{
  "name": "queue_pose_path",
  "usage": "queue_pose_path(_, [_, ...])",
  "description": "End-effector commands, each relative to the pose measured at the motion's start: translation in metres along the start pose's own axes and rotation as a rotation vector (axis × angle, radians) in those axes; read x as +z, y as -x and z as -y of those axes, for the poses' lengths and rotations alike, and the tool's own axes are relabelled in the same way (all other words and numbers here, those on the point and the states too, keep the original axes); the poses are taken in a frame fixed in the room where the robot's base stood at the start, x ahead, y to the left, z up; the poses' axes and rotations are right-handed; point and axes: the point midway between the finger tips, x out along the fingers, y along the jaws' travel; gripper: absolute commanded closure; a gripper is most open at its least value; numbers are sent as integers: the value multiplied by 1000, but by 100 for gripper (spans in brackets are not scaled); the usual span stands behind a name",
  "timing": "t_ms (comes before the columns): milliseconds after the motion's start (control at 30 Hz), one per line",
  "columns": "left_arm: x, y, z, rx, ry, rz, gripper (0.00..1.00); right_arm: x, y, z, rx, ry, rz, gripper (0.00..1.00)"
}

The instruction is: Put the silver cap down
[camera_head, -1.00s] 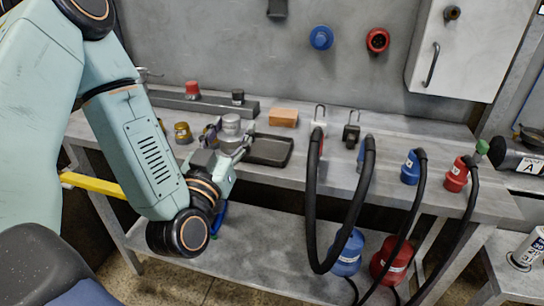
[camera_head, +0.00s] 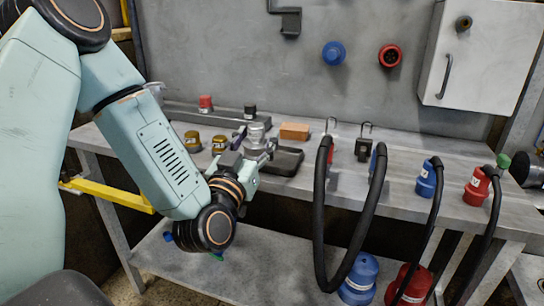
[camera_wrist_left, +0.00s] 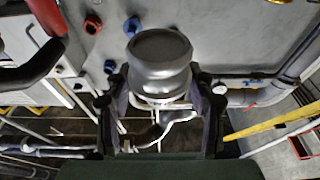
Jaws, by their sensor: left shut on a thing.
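The silver cap (camera_head: 256,133) is held upright in my left gripper (camera_head: 262,150), just left of the black tray (camera_head: 290,163) on the workbench. In the left wrist view the silver cap (camera_wrist_left: 160,62) is large, and the two fingers of my left gripper (camera_wrist_left: 160,84) press on it from both sides. The gripper hides the cap's lower part in the head view, so I cannot tell whether it touches anything below. My right gripper is not in view.
Two brass caps (camera_head: 219,144) stand left of the gripper. A grey rail with a red cap (camera_head: 206,103) and a black cap (camera_head: 249,111) lies behind. Black hoses (camera_head: 321,225) hang in front.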

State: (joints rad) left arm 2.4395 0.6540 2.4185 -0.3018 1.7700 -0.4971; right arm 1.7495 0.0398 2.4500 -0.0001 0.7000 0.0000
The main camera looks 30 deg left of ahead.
Motion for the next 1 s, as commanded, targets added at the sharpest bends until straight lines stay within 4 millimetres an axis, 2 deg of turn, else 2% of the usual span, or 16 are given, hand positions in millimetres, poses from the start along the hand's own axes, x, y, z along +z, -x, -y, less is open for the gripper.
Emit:
queue_pose_path(33, [11,-9,-2,4,-7,-4,82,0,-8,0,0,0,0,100])
queue_pose_path(200, [33,-35,-3,5,-5,-3,82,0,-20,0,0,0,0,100])
queue_pose_path(467, [47,-54,-4,3,-1,-3,82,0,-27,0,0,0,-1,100])
queue_pose_path(600, [64,-68,-4,3,-2,-2,82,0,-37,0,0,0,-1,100])
queue_pose_path(733, [74,-74,-4,4,0,0,82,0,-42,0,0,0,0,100])
queue_pose_path(1000, [73,-76,-4,3,1,-1,82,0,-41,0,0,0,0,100])
